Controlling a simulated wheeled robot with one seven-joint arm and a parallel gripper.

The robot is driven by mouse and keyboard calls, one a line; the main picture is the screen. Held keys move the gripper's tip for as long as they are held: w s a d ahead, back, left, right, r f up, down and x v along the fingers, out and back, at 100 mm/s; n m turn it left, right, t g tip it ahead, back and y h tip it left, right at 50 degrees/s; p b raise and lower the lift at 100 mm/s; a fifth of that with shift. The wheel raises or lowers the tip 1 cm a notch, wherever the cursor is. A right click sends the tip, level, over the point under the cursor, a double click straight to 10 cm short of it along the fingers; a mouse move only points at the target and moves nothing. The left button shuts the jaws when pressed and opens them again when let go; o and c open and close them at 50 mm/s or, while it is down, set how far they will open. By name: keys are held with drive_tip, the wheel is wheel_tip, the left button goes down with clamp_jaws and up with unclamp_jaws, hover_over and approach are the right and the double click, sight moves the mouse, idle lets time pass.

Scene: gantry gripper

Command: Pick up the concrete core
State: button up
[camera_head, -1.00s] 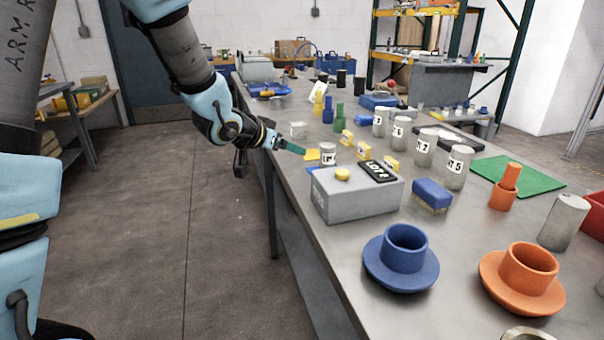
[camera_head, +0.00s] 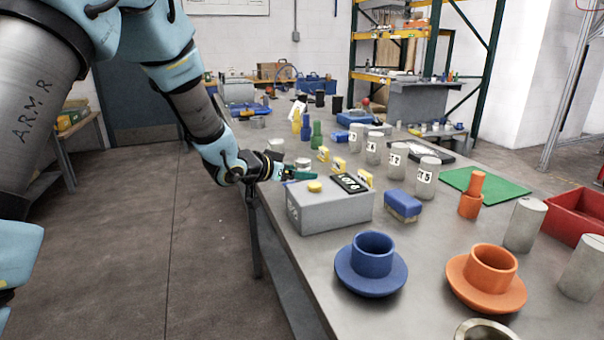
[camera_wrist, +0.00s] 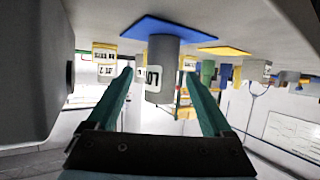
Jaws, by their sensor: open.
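A grey concrete core with a white label (camera_wrist: 163,56) stands on a blue square pad (camera_wrist: 140,28) in the wrist view, which looks upside down. It lies ahead between the two green fingers of my gripper (camera_wrist: 158,80). The fingers are apart, with nothing held. In the head view, my gripper (camera_head: 308,173) is at the table's left edge, just behind a grey box (camera_head: 330,212), and hides much of that core. More labelled grey cores (camera_head: 396,160) stand in a row farther right.
The grey box with a yellow button and dark display is close to my gripper. A blue block (camera_head: 403,205), blue flanged cup (camera_head: 372,258) and orange flanged cup (camera_head: 490,270) stand in front. Yellow pieces (camera_head: 340,164) sit beyond. A green mat (camera_head: 500,187) lies right.

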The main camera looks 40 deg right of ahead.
drive_tip(key=p+x, duration=0.2)
drive_tip(key=x, duration=0.3)
drive_tip(key=shift+w+d+r, duration=0.15)
clamp_jaws()
idle(0.5)
